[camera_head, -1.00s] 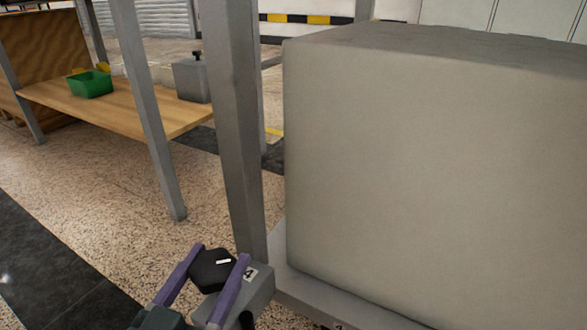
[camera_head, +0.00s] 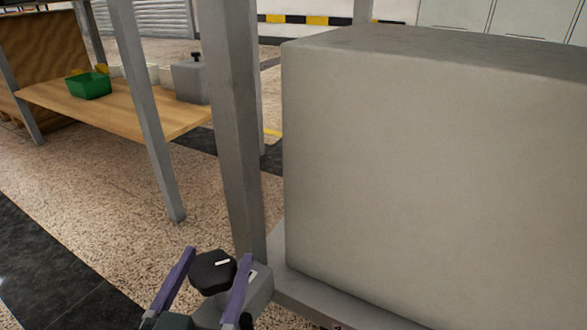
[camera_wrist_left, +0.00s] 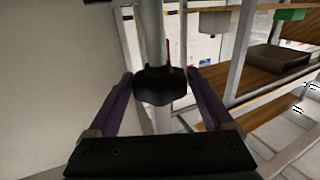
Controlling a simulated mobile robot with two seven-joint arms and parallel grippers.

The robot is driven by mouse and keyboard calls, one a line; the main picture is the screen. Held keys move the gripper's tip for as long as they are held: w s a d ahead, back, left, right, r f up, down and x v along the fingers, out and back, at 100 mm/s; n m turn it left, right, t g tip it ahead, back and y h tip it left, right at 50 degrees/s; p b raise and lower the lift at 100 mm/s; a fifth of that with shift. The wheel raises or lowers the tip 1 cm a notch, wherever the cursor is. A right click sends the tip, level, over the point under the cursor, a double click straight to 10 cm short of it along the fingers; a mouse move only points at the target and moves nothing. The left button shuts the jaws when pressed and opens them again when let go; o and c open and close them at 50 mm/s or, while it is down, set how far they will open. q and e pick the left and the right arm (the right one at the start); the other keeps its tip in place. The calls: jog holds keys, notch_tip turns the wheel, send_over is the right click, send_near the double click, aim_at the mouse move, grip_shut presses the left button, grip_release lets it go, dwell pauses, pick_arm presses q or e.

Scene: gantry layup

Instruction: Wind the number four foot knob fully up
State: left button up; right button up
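The foot knob (camera_head: 212,272) is black and lobed, with a white mark on top. It sits by the grey foot bracket (camera_head: 262,288) at the base of a grey post (camera_head: 236,150). A white label on the bracket is mostly hidden behind a finger. My left gripper (camera_head: 217,258) has its purple fingers on either side of the knob, open, with slim gaps. The knob also shows between the fingers in the left wrist view (camera_wrist_left: 160,86), with a red strip (camera_wrist_left: 168,52) just beyond it. My right gripper is not in view.
A large beige block (camera_head: 430,170) stands on a grey base (camera_head: 310,300) right of the post. A wooden shelf (camera_head: 130,108) at the back left holds a green bin (camera_head: 88,85) and a grey box (camera_head: 190,82). Open speckled floor (camera_head: 90,205) lies left of the post.

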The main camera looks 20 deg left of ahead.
pick_arm(q)
jog(key=shift+o, duration=0.8)
jog(key=shift+s, duration=0.25)
jog(key=p+v, duration=0.2)
jog(key=v, duration=0.7)
jog(key=shift+s, duration=0.2)
jog(key=shift+d, duration=0.15)
